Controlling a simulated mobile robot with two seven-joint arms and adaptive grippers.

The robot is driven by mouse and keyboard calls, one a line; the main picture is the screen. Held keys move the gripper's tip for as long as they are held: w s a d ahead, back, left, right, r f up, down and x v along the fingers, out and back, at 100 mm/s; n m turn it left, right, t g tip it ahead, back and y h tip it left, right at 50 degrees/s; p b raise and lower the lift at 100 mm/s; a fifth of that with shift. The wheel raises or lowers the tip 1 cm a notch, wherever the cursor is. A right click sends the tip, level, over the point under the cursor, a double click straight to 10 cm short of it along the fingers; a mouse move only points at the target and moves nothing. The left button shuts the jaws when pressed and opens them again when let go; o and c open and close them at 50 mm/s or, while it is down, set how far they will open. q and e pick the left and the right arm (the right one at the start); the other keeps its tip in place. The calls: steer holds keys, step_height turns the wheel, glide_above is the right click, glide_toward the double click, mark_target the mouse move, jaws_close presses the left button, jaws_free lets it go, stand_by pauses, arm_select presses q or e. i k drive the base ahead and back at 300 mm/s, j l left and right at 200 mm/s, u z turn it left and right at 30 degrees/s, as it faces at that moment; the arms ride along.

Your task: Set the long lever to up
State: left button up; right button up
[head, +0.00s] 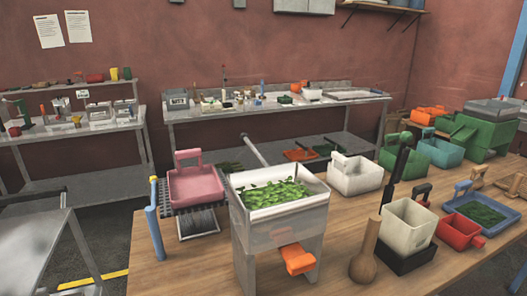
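The filler on the wooden table is a pale, clear-sided hopper (262,225) heaped with green leaves, on grey legs. An orange handle (296,259) sticks out low at its front. A long thin grey bar (255,152) slants up and left from behind the hopper; its lower end is hidden. A blue upright bar with a yellow tip (154,232) stands at the table's left edge, leaning slightly. I cannot tell for certain which of these is the long lever. Neither of my grippers is in view, and nothing is seen touching these parts.
A pink bin (196,185) sits on a dark rack left of the hopper. On the right are a wooden pestle-like piece (366,256), a white bin (408,226), a red scoop (459,231) and a blue tray (456,207). The table front (200,270) is bare.

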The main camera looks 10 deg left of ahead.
mark_target(245, 137)
steer(key=i+l, duration=0.2)
steer(key=l, duration=0.15)
steer(key=i+l, duration=0.2)
steer(key=i+l+u, duration=0.1)
steer(key=l, duration=0.35)
steer(key=i, duration=0.1)
